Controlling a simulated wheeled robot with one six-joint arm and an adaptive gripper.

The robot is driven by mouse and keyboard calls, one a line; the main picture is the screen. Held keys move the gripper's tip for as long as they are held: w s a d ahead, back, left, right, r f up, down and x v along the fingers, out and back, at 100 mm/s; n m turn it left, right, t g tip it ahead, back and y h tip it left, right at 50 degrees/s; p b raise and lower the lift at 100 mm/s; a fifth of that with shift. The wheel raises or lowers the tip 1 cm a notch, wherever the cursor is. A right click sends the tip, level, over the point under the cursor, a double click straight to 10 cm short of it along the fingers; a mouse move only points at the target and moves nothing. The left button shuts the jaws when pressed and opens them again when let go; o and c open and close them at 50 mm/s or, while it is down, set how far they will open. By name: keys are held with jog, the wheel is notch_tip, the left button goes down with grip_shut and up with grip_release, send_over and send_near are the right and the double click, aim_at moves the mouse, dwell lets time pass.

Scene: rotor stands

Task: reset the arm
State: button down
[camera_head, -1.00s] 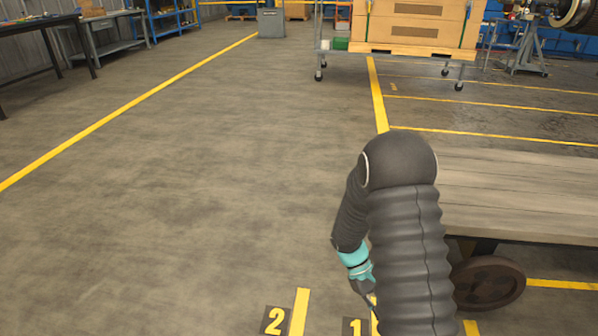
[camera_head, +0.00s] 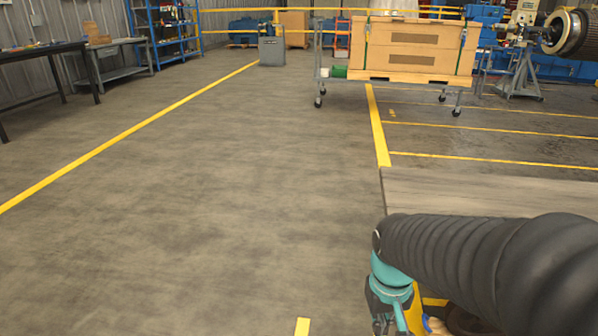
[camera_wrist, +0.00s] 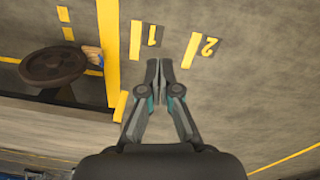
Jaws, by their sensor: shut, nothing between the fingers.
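My gripper (camera_wrist: 160,72) is shut in the wrist view, its two fingertips together with nothing between them. It hangs above the concrete floor near the painted number plates 1 (camera_wrist: 151,35) and 2 (camera_wrist: 209,42). In the head view my dark ribbed arm reaches in from the lower right. Its teal wrist part shows at the bottom, and the fingertips are not clear there.
A trolley with wooden crates (camera_head: 412,46) stands farther back. A workbench (camera_head: 45,55) is at the far left. The middle floor is clear.

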jog(key=s+r+t, duration=0.5)
jog(key=s+r, duration=0.1)
jog(key=r, duration=0.4)
jog(key=shift+s+d+r+m, duration=0.15)
jog(key=shift+r+m, duration=0.15)
jog(key=shift+r, duration=0.05)
dwell(0.4)
